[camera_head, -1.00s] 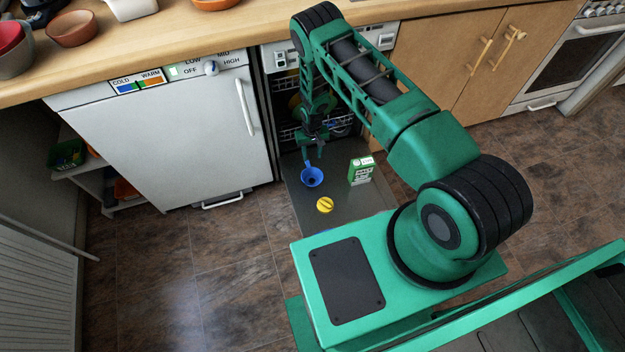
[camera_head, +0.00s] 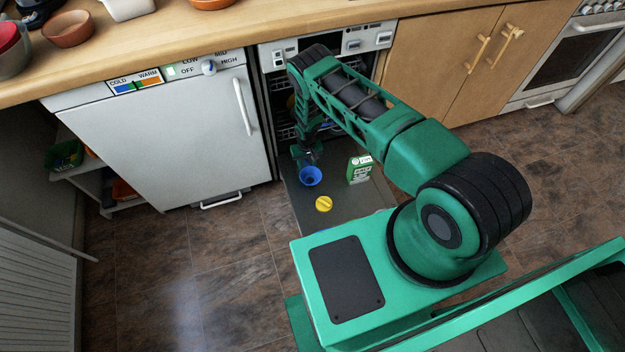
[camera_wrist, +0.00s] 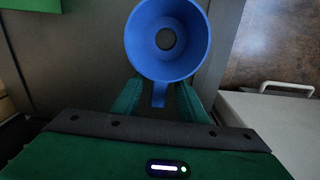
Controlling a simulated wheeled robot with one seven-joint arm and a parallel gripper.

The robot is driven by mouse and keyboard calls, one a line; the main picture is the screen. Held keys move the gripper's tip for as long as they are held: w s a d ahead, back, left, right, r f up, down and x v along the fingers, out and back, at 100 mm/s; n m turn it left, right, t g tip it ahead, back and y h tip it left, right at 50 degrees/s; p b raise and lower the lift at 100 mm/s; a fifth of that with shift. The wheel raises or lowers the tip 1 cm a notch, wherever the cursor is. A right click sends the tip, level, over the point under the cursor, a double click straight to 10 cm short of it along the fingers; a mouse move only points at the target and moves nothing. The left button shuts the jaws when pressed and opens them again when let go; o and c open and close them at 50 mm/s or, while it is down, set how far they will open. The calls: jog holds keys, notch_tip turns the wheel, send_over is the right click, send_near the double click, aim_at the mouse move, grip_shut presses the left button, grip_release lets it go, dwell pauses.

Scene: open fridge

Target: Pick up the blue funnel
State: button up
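The blue funnel (camera_head: 311,177) stands on the lowered dishwasher door, wide mouth up. In the wrist view the funnel (camera_wrist: 188,40) shows its round mouth with a dark hole, and a short blue tab points down toward my gripper. My gripper (camera_head: 307,163) is low over the door, right behind the funnel. In the wrist view my gripper (camera_wrist: 159,88) has its two green fingers apart, one on each side of the tab, with gaps to it. The fingertips are partly hidden under the funnel's rim.
The lowered dishwasher door (camera_head: 345,205) also bears a green and white box (camera_head: 359,169) right of the funnel and a yellow round item (camera_head: 323,204) in front. A closed white appliance (camera_head: 165,135) stands at left. The wooden counter (camera_head: 190,38) runs above.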

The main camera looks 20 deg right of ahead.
grip_shut()
jog(key=shift+r, duration=0.2)
jog(key=shift+r, duration=0.5)
jog(key=r, duration=0.2)
jog(key=a+r, duration=0.1)
jog(key=shift+s+r, duration=0.25)
jog(key=s+a+r, duration=0.5)
jog(key=a+r, duration=0.1)
jog(key=a, duration=0.3)
jog(key=shift+s, duration=0.35)
jog(key=shift+r, duration=0.1)
